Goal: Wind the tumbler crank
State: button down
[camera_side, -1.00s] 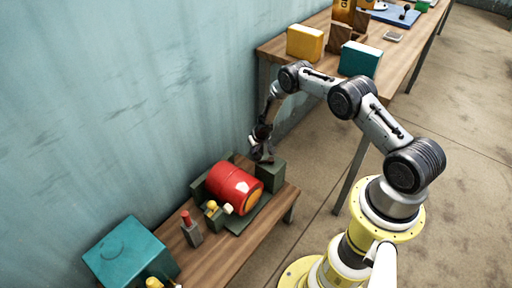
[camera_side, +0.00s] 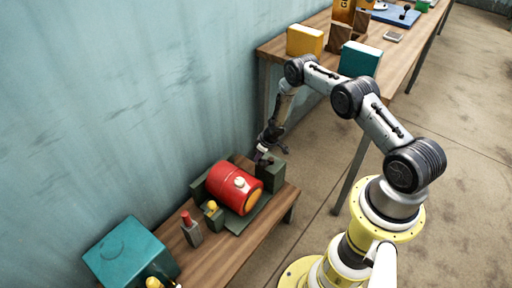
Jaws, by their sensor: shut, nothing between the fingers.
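The tumbler is a red drum (camera_side: 225,180) with an orange end face (camera_side: 253,198), lying on its side in a dark green frame (camera_side: 270,172) on the low wooden bench. A pale cap (camera_side: 240,183) shows on the drum's upper side. My gripper (camera_side: 262,155) is at the frame's far right end, just behind and above the green block. It is small and dark here; its fingers are shut with nothing seen between them. I cannot make out the crank itself, nor whether the gripper touches it.
A red-topped grey bottle (camera_side: 191,230) and a small green block with a yellow knob (camera_side: 212,210) stand left of the drum. A teal box (camera_side: 128,252) is at the bench's near left. A taller table (camera_side: 400,65) with boxes stands behind; the wall is close.

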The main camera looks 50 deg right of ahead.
jog(key=shift+w+r, duration=0.1)
jog(key=shift+w, duration=0.05)
dwell(0.5)
notch_tip(320, 180, up, 10)
dwell(1.2)
jog(key=shift+w, duration=0.15)
